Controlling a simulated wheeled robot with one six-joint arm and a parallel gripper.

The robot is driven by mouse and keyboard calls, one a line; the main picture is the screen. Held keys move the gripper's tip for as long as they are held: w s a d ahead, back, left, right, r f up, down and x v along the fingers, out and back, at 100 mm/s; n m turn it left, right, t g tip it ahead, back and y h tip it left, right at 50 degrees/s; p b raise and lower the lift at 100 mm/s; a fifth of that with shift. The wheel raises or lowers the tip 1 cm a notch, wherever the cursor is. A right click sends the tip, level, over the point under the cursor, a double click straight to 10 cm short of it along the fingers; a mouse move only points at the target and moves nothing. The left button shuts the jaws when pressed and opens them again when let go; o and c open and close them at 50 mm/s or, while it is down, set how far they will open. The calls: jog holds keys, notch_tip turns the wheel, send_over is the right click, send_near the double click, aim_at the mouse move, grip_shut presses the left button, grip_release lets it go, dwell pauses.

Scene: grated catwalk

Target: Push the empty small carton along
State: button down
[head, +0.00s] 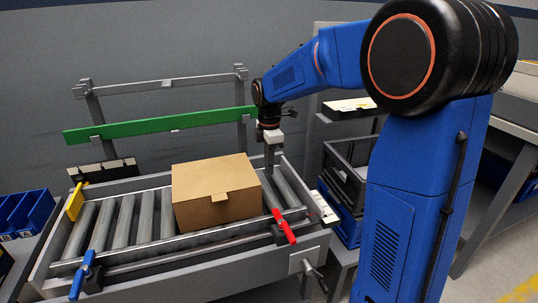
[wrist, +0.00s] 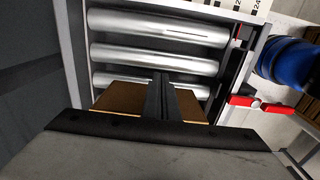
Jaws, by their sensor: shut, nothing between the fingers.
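The small carton (head: 215,195) is a closed-looking brown cardboard box with a tab on its front edge. It sits upright on the rollers of a short conveyor (head: 160,268). In the wrist view a strip of the carton (wrist: 112,101) shows, the rest hidden behind my gripper. My gripper (head: 270,168) points down just beyond the carton's right end, low over the rollers. Its fingers are together and empty, as the wrist view (wrist: 161,78) also shows. I cannot tell whether they touch the carton. Whether the carton is empty cannot be seen.
Bare rollers (head: 125,220) lie left of the carton, with a yellow piece (head: 75,202) at that end. A red lever (head: 284,226) and a blue lever (head: 82,274) stand on the front rail. A green bar (head: 160,125) runs behind. Blue bins (head: 25,212) stand at left.

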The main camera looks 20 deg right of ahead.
jog(key=shift+a+f, duration=0.3)
jog(key=shift+a, duration=0.4)
jog(key=shift+a+f, duration=0.25)
jog(key=shift+a, duration=0.4)
jog(key=shift+a+f, duration=0.3)
jog(key=shift+a, duration=0.4)
jog(key=a, duration=3.5)
jog(key=shift+w, duration=0.15)
